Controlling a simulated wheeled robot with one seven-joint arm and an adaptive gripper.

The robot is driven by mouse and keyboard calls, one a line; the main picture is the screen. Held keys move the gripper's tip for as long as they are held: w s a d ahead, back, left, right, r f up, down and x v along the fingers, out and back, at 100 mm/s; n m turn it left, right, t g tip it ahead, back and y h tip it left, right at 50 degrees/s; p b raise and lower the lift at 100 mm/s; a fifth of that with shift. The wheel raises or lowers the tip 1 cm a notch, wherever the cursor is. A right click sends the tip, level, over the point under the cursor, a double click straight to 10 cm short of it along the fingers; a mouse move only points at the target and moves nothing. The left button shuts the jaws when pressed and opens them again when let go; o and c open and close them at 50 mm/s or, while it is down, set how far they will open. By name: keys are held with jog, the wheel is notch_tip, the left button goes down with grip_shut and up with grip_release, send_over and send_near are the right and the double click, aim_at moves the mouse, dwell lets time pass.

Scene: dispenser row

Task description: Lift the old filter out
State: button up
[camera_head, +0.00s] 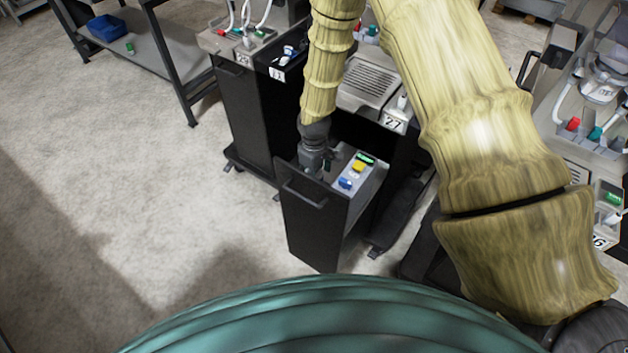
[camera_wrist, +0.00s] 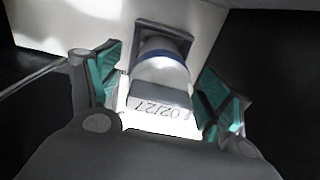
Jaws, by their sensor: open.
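The old filter (camera_wrist: 160,75) is a white cylinder with a dark blue band and a squared end marked 02/27. It sits in a square opening of a pale panel (camera_wrist: 225,18) in the wrist view. My gripper (camera_wrist: 165,88) is open, with one teal-padded finger on each side of the filter. Dark gaps show beside it, and I cannot tell whether either pad touches it. In the head view my gripper (camera_head: 318,163) is down at the pulled-out black drawer (camera_head: 312,222); the filter is hidden there.
Blue (camera_head: 345,184), yellow (camera_head: 358,167) and green (camera_head: 366,157) pieces lie on the drawer's top, right of my gripper. Dispenser unit 27 (camera_head: 365,82) stands behind. A shelf (camera_head: 165,50) with a blue bin (camera_head: 107,27) is at the back left. Floor on the left is clear.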

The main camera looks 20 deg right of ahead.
jog(key=shift+f, duration=0.25)
jog(key=c, duration=1.3)
jog(key=shift+r+b, duration=1)
jog(key=shift+r, duration=4.05)
